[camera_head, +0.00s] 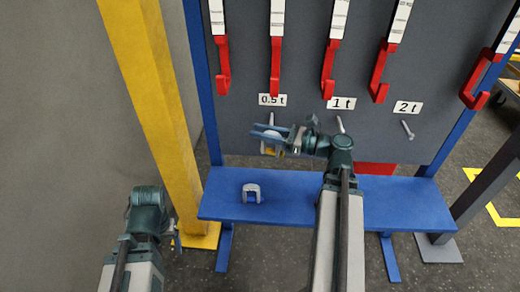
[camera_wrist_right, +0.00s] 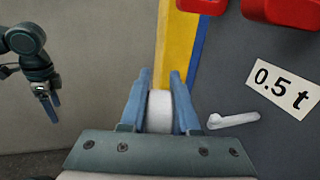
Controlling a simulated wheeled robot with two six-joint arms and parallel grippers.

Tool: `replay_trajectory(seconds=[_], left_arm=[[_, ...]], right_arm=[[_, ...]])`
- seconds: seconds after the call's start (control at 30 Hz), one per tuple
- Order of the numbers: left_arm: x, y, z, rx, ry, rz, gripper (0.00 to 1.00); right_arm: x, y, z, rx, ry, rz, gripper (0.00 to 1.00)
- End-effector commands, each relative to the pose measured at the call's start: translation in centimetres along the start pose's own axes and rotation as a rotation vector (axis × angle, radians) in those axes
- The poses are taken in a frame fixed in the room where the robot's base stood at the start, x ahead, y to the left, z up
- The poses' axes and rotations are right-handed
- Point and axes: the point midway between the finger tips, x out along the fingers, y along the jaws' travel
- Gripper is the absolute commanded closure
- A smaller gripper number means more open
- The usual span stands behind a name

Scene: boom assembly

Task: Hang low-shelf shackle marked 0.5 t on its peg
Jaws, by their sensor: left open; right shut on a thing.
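My right gripper (camera_head: 262,137) is shut on a pale grey shackle (camera_wrist_right: 159,111), raised above the low shelf and just below the 0.5 t label (camera_head: 272,100). The shackle's marking cannot be read, and the fingers hide much of it. The peg under that label (camera_head: 271,118) is bare and stands apart from the shackle. In the right wrist view this peg (camera_wrist_right: 233,120) is just right of the fingers, below its label (camera_wrist_right: 283,88). My left gripper (camera_head: 176,238) hangs open and empty at the lower left, left of the shelf.
Another grey shackle (camera_head: 251,191) stands on the blue low shelf (camera_head: 300,190). Bare pegs sit under the 1 t (camera_head: 341,125) and 2 t (camera_head: 407,130) labels. Red hooks (camera_head: 276,75) line the board above. A yellow post (camera_head: 150,90) stands left.

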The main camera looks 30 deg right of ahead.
Motion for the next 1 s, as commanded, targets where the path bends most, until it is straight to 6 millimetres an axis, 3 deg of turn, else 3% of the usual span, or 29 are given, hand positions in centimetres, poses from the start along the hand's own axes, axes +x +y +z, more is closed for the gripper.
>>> replay_trajectory(seconds=[0.03, 0.13, 0.57, 1.0], left_arm=[[0.9, 0.1, -0.1, 0.000, 0.000, 0.000, 0.20], [1.2, 0.1, -0.1, 0.000, 0.000, 0.000, 0.20], [1.2, 0.1, -0.1, 0.000, 0.000, 0.000, 0.20], [1.4, 0.1, -0.1, 0.000, 0.000, 0.000, 0.20]], right_arm=[[0.2, 0.0, -0.9, 0.000, -0.001, -0.001, 1.00], [0.5, -0.1, -1.2, 0.000, -0.001, -0.003, 1.00], [0.6, -0.4, -1.2, 0.000, -0.001, -0.003, 1.00], [1.1, -2.5, -1.4, 0.000, -0.001, -0.003, 1.00]])
